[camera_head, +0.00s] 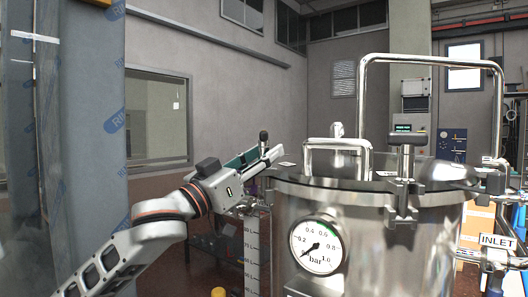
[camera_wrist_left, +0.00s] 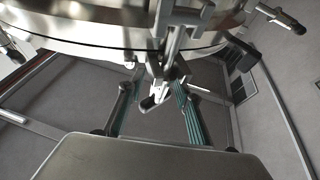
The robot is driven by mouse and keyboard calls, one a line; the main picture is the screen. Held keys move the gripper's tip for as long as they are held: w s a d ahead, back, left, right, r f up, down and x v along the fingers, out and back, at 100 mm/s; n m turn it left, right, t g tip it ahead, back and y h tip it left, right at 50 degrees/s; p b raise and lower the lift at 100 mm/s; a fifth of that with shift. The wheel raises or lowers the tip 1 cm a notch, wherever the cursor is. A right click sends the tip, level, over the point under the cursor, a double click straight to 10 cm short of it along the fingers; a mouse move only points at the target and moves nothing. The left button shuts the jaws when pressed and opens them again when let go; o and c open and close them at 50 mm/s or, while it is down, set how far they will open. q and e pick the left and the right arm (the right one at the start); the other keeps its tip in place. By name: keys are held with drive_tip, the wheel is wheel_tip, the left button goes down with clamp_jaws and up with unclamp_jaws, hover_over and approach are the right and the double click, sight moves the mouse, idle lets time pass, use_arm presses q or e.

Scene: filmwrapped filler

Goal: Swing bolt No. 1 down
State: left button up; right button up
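A shiny steel vessel (camera_head: 380,240) with a flat lid stands at the right in the head view. A swing bolt (camera_head: 405,160) with a T-shaped handle stands upright at the lid's front rim. Another dark-knobbed bolt (camera_head: 263,137) shows at the left rim, beside my left gripper (camera_head: 262,158). In the left wrist view a bolt and its bracket (camera_wrist_left: 172,42) are at the vessel rim, just beyond and between the fingertips. My left gripper (camera_wrist_left: 155,84) has its teal-padded fingers apart, with no clear contact. Bolt numbers are not readable. My right gripper is out of view.
A pressure gauge (camera_head: 317,246) is on the vessel's front. A tall bent pipe (camera_head: 430,58) rises over the lid, with a smaller handle (camera_head: 337,143) below it. A film-wrapped column (camera_head: 85,120) stands at the left. An INLET label (camera_head: 497,241) marks right-side pipework.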

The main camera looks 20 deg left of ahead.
use_arm(q)
drive_tip(key=shift+w, duration=0.1)
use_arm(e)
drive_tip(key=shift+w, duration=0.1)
use_arm(q)
clamp_jaws()
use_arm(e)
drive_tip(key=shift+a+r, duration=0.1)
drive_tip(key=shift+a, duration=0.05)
